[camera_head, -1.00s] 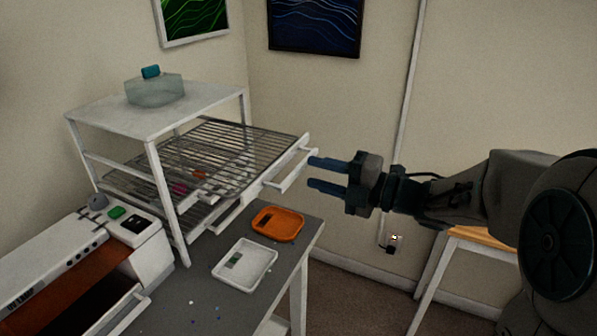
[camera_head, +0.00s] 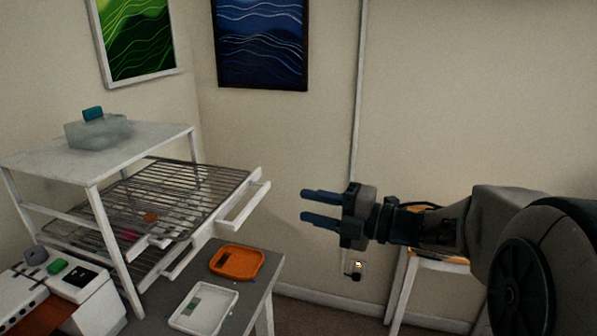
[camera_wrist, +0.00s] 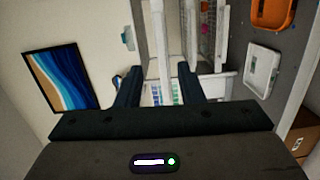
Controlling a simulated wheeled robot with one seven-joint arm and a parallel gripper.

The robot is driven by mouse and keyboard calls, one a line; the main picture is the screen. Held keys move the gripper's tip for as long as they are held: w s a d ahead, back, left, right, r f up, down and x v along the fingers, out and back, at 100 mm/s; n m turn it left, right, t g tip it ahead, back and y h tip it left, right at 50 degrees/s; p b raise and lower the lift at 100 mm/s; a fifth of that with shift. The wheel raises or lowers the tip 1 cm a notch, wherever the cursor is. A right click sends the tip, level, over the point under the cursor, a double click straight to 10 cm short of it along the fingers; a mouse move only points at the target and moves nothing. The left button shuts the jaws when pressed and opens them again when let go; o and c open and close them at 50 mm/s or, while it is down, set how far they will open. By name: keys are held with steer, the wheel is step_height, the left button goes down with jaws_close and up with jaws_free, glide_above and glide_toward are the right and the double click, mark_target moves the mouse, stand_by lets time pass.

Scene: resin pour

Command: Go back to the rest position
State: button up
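My gripper (camera_head: 320,208) is open and empty, with its two blue fingers apart. It is in the air to the right of the wire-shelf rack, pointing left toward it. The gripper also shows in the wrist view (camera_wrist: 157,88), its dark fingers spread with nothing between them. The white rack (camera_head: 95,215) stands on the left with wire shelves (camera_head: 185,185) pulled out toward the right. A white handle bar (camera_head: 243,200) is at the front of the upper shelf, apart from my fingertips. Small pink and orange pieces are seen through the wires.
An orange tray (camera_head: 259,263) and a white tray (camera_head: 232,297) lie on the grey table (camera_head: 262,285) below the rack. A clear container with a teal cap (camera_head: 93,114) stands on the rack top. A wooden-topped stool (camera_head: 440,264) stands behind my arm.

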steer(key=w+d+m+t+h, duration=0.6)
steer(key=m+t+h, duration=0.15)
steer(key=m, duration=0.25)
steer(key=s+d+f+m+g+h, duration=0.2)
steer(key=s+d+f+m+h, duration=0.15)
steer(key=d+m+h, duration=0.55)
steer(key=s+a+f+m+g, duration=0.2)
steer(key=s+f+m+g, duration=0.3)
steer(key=s, duration=0.4)
steer(key=s+a+f+m+g, duration=0.3)
steer(key=s+f+m+g, duration=0.2)
steer(key=s, duration=0.5)
steer(key=shift+s+a+f+m+g+y+p, duration=0.3)
steer(key=shift+m+g+y+p, duration=0.1)
steer(key=shift+m, duration=0.3)
